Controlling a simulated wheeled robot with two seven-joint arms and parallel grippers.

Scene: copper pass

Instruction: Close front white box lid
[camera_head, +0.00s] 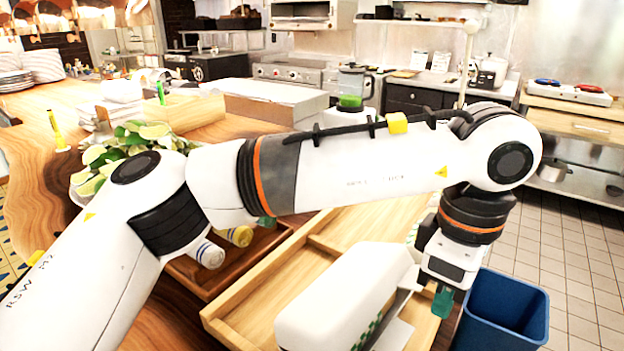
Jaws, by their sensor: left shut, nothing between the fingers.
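The front white box (345,285) sits in or on a light wooden tray (262,292) at the bottom middle. It shows a smooth, rounded white top face. A thin white flap with a green checked edge (392,336) stands out at its right side; I cannot tell how far the lid is open. My left arm reaches across the picture from the lower left and bends down at the right. My left gripper (442,303) is shut and empty, its green fingertips pointing down just right of the box. Whether it touches the box is unclear. My right gripper is out of view.
A blue bin (515,312) stands on the tiled floor at the right, close to my gripper. A bowl of limes and leaves (125,150) and yellow-white bottles (208,254) lie near my arm. A larger white box (268,100) and a blender (353,88) stand behind.

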